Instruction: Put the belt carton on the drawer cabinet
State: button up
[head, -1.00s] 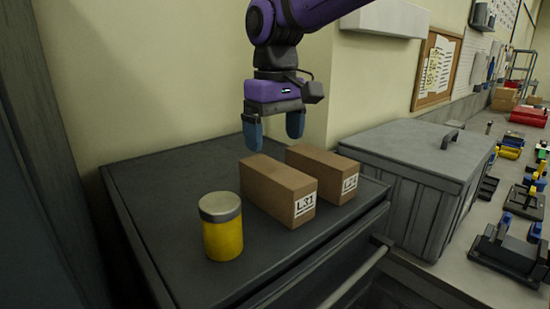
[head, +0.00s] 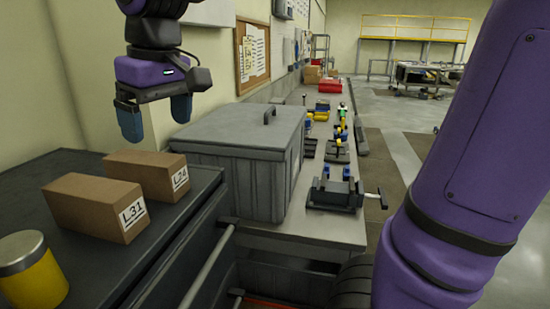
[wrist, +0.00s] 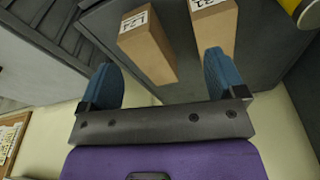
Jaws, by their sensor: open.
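Two brown cartons stand side by side on the dark top of the drawer cabinet (head: 100,262). The nearer carton (head: 82,203) is labelled L31. Neither label names a belt carton. My gripper (head: 155,116) is open and empty, above and behind the farther carton. In the wrist view, my open gripper (wrist: 160,72) has the L2 carton (wrist: 152,52) showing between its fingers and the L31 carton (wrist: 215,28) by the right finger; both look apart from the fingers.
A yellow jar with a grey lid (head: 32,275) stands at the cabinet's near left. A grey lidded bin (head: 235,165) stands right of the cabinet on a long bench (head: 275,236). Vises and coloured parts (head: 335,192) sit along the bench. The wall is close behind my gripper.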

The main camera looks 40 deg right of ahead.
jog(key=s+d+f+m+t, duration=0.3)
jog(key=s+d+f, duration=0.3)
jog(key=s+d, duration=0.6)
jog(key=shift+s+d+f+m+h, duration=0.2)
jog(key=shift+s+d+m+h, duration=0.15)
jog(key=shift+s+m, duration=0.35)
